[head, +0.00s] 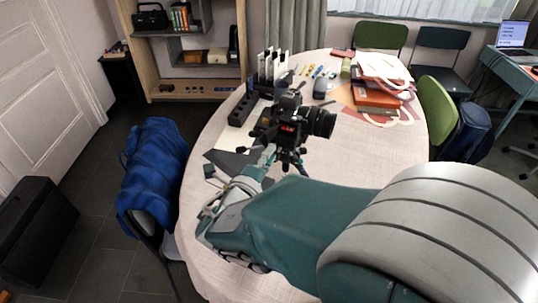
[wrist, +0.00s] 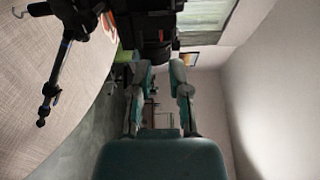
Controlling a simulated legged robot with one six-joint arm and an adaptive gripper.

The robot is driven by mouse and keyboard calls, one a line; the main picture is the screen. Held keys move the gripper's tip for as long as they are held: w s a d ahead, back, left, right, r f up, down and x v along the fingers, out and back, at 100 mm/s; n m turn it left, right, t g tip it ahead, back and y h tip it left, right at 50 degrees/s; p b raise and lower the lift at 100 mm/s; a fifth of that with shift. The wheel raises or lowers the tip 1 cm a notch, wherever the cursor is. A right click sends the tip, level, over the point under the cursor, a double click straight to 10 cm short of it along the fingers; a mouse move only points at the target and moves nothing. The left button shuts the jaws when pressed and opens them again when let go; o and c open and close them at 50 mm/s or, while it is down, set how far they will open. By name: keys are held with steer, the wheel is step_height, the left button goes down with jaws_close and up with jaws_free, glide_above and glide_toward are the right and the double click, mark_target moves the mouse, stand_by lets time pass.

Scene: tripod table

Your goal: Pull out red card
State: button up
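A black camera (head: 290,125) stands on a small tripod (head: 290,160) on the round table. A small reddish mark shows on its side, but I cannot tell whether it is the red card. My gripper (head: 266,158) is just below and in front of the camera, partly hidden by my own wrist. In the wrist view my gripper (wrist: 162,68) has its two fingers apart, with nothing visible between them. The dark camera body (wrist: 152,28) shows beyond the fingertips, and a tripod leg (wrist: 60,75) is at the left.
The pale round table (head: 350,165) has clear room right of the camera. Books (head: 378,98) are stacked at the back right. A blue jacket (head: 155,165) hangs on a chair at the left edge.

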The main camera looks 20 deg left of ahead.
mark_target(286, 130)
steer(key=shift+w+d, duration=0.2)
steer(key=shift+w, duration=1.15)
steer(key=shift+w+d, duration=0.25)
steer(key=shift+w, duration=1.1)
steer(key=shift+w+d, duration=0.2)
steer(key=shift+w, duration=1.15)
jaws_close()
steer(key=shift+s+a, duration=0.1)
steer(key=shift+s, duration=0.6)
steer(key=shift+s+a, duration=0.2)
steer(key=shift+s, duration=1)
steer(key=shift+s+a, duration=0.2)
steer(key=shift+s, duration=1)
